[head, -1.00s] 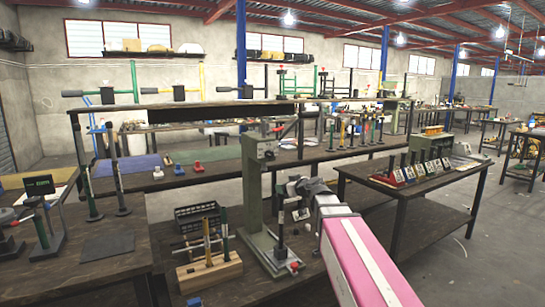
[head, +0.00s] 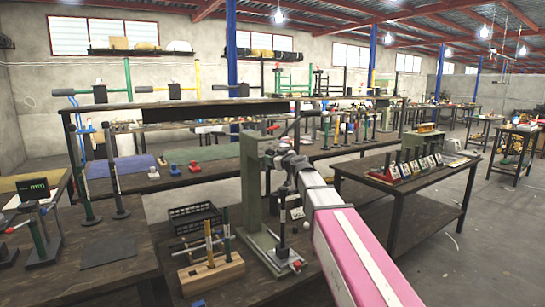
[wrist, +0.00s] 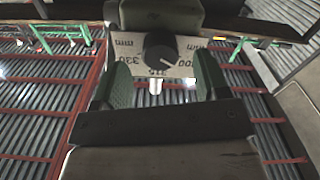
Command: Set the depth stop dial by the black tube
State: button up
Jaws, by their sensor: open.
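The green rivet press (head: 250,190) stands on the near bench in the head view. In the wrist view its depth stop dial is a black round knob (wrist: 160,48) before a white plate (wrist: 128,58) with numbers, among them 330, 315 and 300. My gripper (wrist: 160,72) is open, with one green-padded finger on each side of the knob; contact cannot be told. In the head view my gripper (head: 288,160) is at the press head and partly hides it.
A black crate (head: 194,217) stands behind the rack. A gauge with a dark display (head: 36,190) and a flat dark plate (head: 108,252) are on the left bench. A bench at right holds a row of labelled blocks (head: 415,170).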

aim_at(270, 153)
jog(key=shift+x, duration=1.35)
jog(key=c, duration=0.9)
jog(key=shift+c, duration=0.2)
jog(key=shift+m, duration=0.4)
jog(key=m, duration=0.5)
jog(key=shift+m, duration=0.3)
jog(key=m, duration=0.5)
jog(key=shift+s, duration=0.1)
jog(key=shift+m, duration=0.3)
jog(key=o, duration=0.9)
